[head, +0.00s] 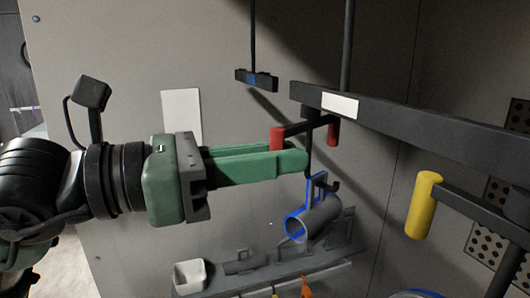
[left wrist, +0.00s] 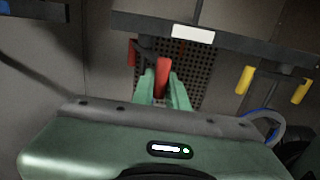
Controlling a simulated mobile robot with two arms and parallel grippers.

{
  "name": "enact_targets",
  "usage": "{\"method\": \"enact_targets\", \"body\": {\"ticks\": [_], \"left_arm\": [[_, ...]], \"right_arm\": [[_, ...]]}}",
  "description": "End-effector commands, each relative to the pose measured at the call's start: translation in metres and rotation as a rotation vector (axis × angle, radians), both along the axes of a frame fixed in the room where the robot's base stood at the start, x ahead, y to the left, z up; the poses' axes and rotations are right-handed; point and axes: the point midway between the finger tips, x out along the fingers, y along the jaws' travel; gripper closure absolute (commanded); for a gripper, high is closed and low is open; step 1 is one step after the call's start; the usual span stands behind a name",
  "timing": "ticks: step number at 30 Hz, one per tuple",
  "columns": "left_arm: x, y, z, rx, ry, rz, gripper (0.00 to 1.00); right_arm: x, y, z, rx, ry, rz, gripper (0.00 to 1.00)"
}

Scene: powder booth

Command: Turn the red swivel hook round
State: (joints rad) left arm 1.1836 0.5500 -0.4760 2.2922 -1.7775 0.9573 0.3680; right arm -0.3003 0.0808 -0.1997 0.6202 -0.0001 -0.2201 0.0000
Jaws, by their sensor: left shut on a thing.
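The red swivel hook is a dark crossbar (head: 304,127) under a dark overhead rail, with a red grip at each end. My left gripper (head: 292,158) is shut on the near red grip (head: 277,138), which also shows between the green fingertips in the left wrist view (left wrist: 162,78). The other red grip (head: 332,131) is free, farther right. A dark stem runs down from the crossbar to a grey pipe piece (head: 320,217) with a blue rim, which hangs below. The near finger hides the lower part of the held grip. My right gripper is out of view.
The overhead rail (head: 400,122) carries a white label (head: 340,104). A yellow-gripped swivel (head: 423,205) hangs to the right. Below is a grey ledge (head: 270,275) with a white cup (head: 190,276). A small dark bar (head: 256,79) hangs behind, near the wall.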

Motion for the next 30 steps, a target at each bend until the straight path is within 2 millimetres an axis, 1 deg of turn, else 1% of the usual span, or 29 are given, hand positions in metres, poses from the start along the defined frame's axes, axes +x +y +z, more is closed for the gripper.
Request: {"method": "enact_targets", "body": {"ticks": [5,12,17,22,30], "left_arm": [[-0.005,-0.005,0.0,0.0,0.0,-0.001,0.96],[-0.014,-0.019,0.0,0.0,-0.001,-0.002,0.95],[-0.015,-0.024,0.0,0.0,0.0,-0.001,0.95],[-0.018,-0.037,-0.001,0.0,0.001,-0.003,0.95],[-0.017,-0.049,-0.001,-0.001,0.001,-0.001,0.96]], "right_arm": [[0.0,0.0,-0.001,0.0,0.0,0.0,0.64],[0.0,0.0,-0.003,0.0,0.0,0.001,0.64],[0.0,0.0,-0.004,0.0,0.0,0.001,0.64],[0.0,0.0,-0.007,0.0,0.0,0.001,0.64],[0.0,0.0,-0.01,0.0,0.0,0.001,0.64]]}}
